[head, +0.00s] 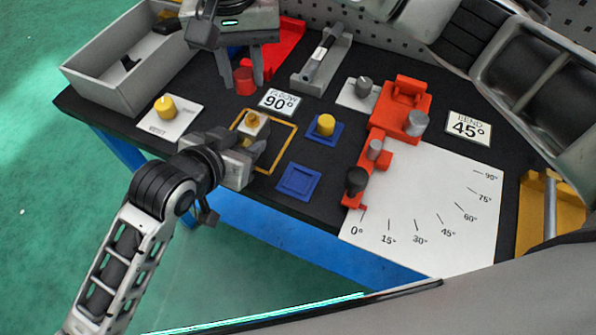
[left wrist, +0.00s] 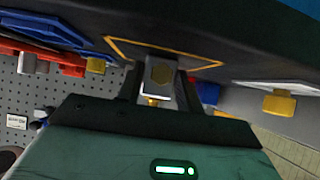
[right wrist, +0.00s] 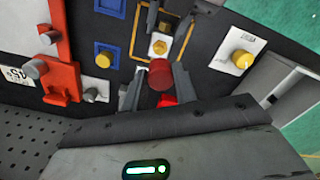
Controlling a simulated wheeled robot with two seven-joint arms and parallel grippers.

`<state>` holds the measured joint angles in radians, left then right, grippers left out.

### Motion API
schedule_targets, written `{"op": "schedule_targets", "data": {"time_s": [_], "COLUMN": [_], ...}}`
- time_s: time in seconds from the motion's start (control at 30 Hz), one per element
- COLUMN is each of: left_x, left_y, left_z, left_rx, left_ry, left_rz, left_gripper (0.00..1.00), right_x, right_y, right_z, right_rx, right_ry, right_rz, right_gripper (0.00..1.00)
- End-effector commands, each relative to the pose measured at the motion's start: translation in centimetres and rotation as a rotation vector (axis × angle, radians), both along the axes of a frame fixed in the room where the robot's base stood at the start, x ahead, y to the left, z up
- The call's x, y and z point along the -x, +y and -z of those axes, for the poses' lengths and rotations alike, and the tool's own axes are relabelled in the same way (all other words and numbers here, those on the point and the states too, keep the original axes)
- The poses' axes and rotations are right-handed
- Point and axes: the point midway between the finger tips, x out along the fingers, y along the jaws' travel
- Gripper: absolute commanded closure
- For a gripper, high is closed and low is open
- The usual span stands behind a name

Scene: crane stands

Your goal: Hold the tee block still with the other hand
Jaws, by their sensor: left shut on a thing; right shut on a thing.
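The tee block (head: 254,121), a pale block with a brass hex fitting, stands inside the yellow outlined square on the black table. My left gripper (head: 256,138) is shut on it from the near side. The left wrist view shows the tee block (left wrist: 160,76) between the fingers. My right gripper (head: 244,82) is shut on a red cylinder (head: 244,77), beyond the tee block and apart from it. In the right wrist view the red cylinder (right wrist: 160,76) sits between the fingertips, with the tee block's brass top (right wrist: 159,47) just past it.
A grey bin (head: 88,84) and a white plate with a yellow knob (head: 165,107) lie left. A blue square holder (head: 299,181) and a yellow cap on a blue plate (head: 325,125) lie right of the tee block. A red bender (head: 377,135) and angle chart (head: 440,195) stand further right.

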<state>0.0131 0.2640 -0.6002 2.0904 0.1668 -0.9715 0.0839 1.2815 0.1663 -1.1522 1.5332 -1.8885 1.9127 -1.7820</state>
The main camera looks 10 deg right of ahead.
Motion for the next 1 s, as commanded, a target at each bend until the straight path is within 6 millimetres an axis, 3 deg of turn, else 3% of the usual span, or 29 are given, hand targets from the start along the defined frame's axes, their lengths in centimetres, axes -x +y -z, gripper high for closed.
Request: {"op": "schedule_targets", "data": {"time_s": [0.57,1.0], "left_x": [0.0,0.0], "left_y": [0.0,0.0], "left_z": [0.0,0.0], "left_rx": [0.000,0.000], "left_ry": [0.000,0.000], "left_rz": [0.000,0.000], "left_gripper": [0.95,0.95], "right_x": [0.0,0.1], "right_y": [0.0,0.0], "right_z": [0.1,3.3], "right_rx": [0.000,0.002], "right_ry": [0.000,0.001], "right_rz": [0.000,0.001], "right_gripper": [0.97,0.97]}}
